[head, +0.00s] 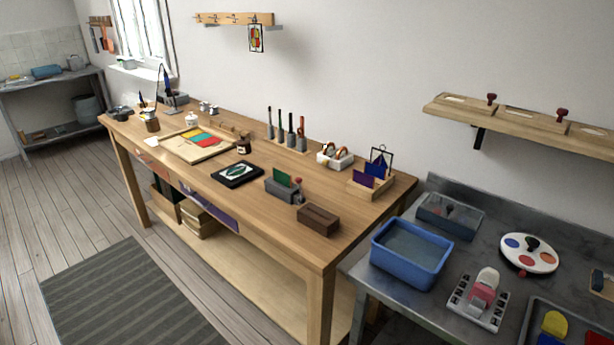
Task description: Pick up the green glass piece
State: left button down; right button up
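A flat green piece (282,177) stands upright, slightly tilted, in a grey block-like holder (284,193) on the wooden workbench (200,186). Its lower edge is hidden by the holder. The holder has a red knob (298,183) at its right side. Neither of my grippers is in view.
A black tile with a green-and-white leaf shape (239,173) lies left of the holder. A brown wooden block (318,220) sits in front right. A wooden rack (358,184) with blue and purple panes stands behind right. A blue tub (375,258) is on the grey table.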

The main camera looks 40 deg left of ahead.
aim_at(283, 178)
jog(key=u, duration=1.3)
